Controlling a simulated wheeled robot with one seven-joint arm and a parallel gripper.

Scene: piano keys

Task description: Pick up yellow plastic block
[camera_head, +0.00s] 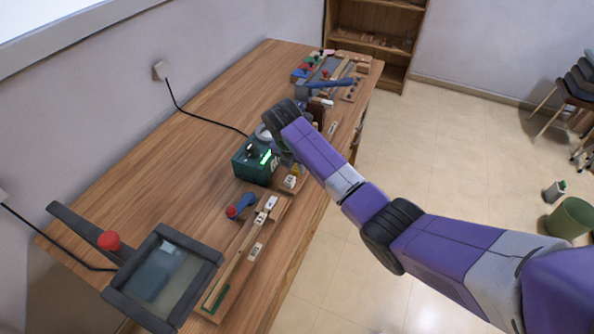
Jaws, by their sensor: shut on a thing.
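A small yellow block (296,170) shows just below the end of my arm, beside the dark green box with the lit green display. My gripper (291,163) is over it, pointing down at the bench, and is shut on the block. The fingers are small, dark and partly hidden by my purple forearm, so their exact contact with the block is not clear. I cannot tell whether the block is lifted clear of the surface.
The green box (255,162) stands close left of my gripper. Nearer are a blue-and-red tool (241,205), a wooden strip with white key pieces (255,250) and a dark-framed tray (126,295). Clutter fills the bench's far end.

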